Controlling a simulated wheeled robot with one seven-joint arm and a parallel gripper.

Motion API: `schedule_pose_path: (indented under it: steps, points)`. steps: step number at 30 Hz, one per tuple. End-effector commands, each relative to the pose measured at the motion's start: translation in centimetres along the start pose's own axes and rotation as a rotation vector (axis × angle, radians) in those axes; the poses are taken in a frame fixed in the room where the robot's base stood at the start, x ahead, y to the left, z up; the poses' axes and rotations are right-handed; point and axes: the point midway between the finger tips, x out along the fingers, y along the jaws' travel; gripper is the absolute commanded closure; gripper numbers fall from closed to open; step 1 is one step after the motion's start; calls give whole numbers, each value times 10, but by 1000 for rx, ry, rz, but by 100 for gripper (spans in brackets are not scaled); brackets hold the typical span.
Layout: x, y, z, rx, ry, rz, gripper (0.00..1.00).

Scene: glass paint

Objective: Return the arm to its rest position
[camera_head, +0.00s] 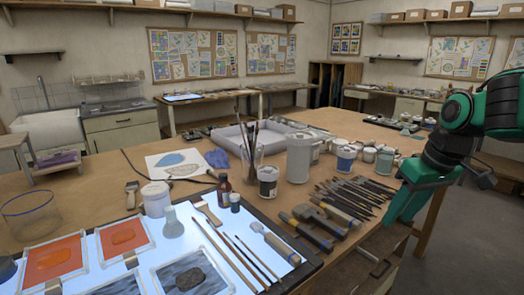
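My green and black arm reaches in from the right edge of the head view. My gripper (400,215) points down and left beside the right edge of the wooden table (275,200). It sits just right of the row of dark-handled tools (352,195), and I cannot tell whether it touches them. Its green fingers show from the side, so the gap between them is unclear. I see no object held in it.
A lit panel (205,240) with painted glass pieces and brushes fills the table's front left. Jars, a grey canister (299,158) and a glass of brushes (252,155) stand mid-table. A wooden drawer (370,265) lies below my gripper. Open floor (470,250) is at right.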

Motion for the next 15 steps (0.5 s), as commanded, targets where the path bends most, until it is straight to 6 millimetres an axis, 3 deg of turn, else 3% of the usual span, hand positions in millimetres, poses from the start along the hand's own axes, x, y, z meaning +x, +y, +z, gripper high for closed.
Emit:
schedule_pose_path:
  steps: [1, 3, 9, 12, 15]
  points:
    - [2, 9, 28, 95, -23, 14, 62]
    - [6, 18, 66, 228, -61, 36, 62]
    - [17, 27, 166, 575, -157, 109, 62]
    - [21, 25, 201, 698, -193, 140, 62]
    - [23, 23, 223, 776, -214, 162, 62]
